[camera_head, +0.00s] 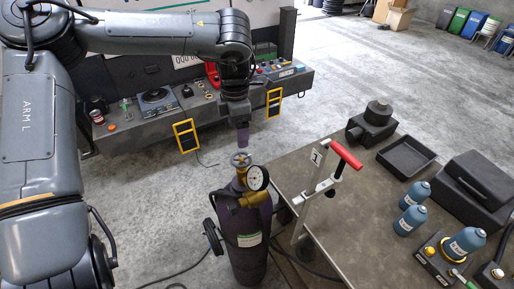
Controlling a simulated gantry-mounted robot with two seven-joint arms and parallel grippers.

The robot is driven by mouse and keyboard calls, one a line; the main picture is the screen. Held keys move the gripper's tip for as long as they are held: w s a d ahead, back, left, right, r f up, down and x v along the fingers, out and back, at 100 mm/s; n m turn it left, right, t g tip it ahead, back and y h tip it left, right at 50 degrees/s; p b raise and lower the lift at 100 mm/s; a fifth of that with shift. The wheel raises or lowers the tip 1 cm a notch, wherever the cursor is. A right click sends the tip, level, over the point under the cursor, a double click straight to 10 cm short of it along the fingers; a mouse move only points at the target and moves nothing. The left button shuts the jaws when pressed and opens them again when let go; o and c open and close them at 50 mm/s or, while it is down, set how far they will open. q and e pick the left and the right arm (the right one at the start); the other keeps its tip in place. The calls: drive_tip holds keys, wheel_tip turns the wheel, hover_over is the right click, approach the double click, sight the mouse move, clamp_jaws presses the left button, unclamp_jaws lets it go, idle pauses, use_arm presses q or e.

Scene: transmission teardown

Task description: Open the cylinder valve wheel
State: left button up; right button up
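The gas cylinder (248,240) is dark purple and stands upright on the floor, left of the grey table. Its valve wheel (241,158) is a small greyish handwheel on top of a brass valve (241,176). A round white-faced gauge (257,178) sits just right of the valve. My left gripper (243,145) points down just above the wheel, with a small gap between the fingertips and the wheel in this view. Its fingers look narrow, and whether they are parted is too small to tell. My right gripper is not in view.
A grey table (345,235) at the right holds a red-handled clamp stand (325,175), a black tray (406,157), a dark case (478,182) and several blue bottles (411,220). A control bench (155,125) stands behind. Hoses lie on the floor.

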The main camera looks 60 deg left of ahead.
sight(241, 158)
use_arm(q)
wheel_tip(241, 158, down, 10)
drive_tip(key=shift+w+r+p, duration=0.1)
drive_tip(key=shift+r+p, duration=0.15)
drive_tip(key=shift+p, duration=0.15)
drive_tip(key=shift+f, duration=0.65)
drive_tip(key=c, duration=0.8)
